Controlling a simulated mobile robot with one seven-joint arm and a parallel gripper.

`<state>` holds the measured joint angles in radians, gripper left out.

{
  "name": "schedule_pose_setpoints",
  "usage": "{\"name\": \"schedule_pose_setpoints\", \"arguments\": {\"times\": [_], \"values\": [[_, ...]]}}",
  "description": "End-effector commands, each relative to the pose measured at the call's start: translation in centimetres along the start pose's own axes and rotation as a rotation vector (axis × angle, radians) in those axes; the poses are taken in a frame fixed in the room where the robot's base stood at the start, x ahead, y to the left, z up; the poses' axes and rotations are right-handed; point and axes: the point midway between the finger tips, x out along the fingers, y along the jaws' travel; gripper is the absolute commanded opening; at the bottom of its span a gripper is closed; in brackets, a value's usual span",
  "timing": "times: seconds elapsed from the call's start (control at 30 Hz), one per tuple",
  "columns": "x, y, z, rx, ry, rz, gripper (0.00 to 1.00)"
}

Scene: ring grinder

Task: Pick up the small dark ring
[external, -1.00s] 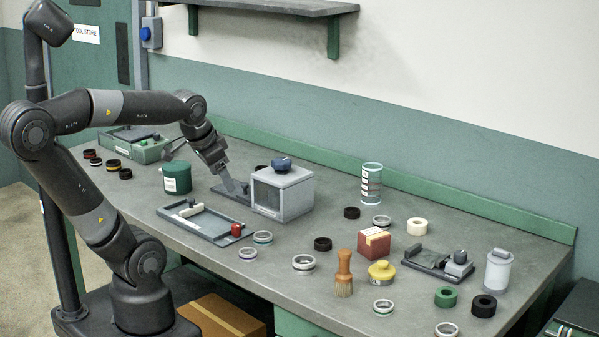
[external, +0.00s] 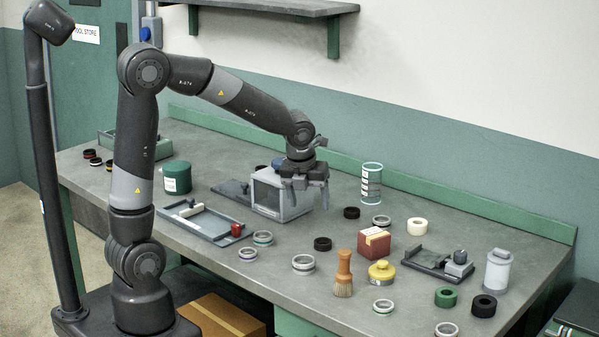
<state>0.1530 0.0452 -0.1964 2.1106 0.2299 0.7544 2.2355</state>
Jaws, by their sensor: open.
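Several dark rings lie on the bench, and I cannot tell which one is meant. One dark ring (external: 351,212) lies right of my gripper, and another dark ring (external: 322,243) lies in front of it. A larger-looking black ring (external: 483,305) lies near the right front edge. A few more dark rings (external: 95,161) lie at the far left, some with coloured bands. My gripper (external: 310,203) is open and empty, pointing down, in front of the right side of the grey box. Its fingertips appear above the bench, apart from the rings.
The grey box (external: 268,196) with a blue knob stands close to my gripper. A striped clear cylinder (external: 372,182) stands to its right. A brush (external: 343,273), a red block (external: 374,243), a yellow-lidded pot (external: 381,273) and light rings (external: 303,263) crowd the front right.

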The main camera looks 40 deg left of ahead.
Motion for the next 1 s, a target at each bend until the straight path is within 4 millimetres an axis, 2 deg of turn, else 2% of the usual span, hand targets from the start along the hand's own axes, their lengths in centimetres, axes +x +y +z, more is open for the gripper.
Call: {"name": "schedule_pose_setpoints", "arguments": {"times": [0.1, 0.2, 0.5, 0.77, 1.0], "values": [[1.2, -1.3, 0.0, 0.142, 0.011, 0.001, 0.68], [1.8, -1.7, 0.0, 0.201, 0.015, 0.0, 0.68], [6.0, -1.8, -0.1, 0.214, 0.018, 0.001, 0.68], [8.0, -1.8, -0.2, 0.213, 0.017, 0.001, 0.68], [11.3, -2.0, -0.3, 0.213, 0.018, 0.002, 0.68]]}}
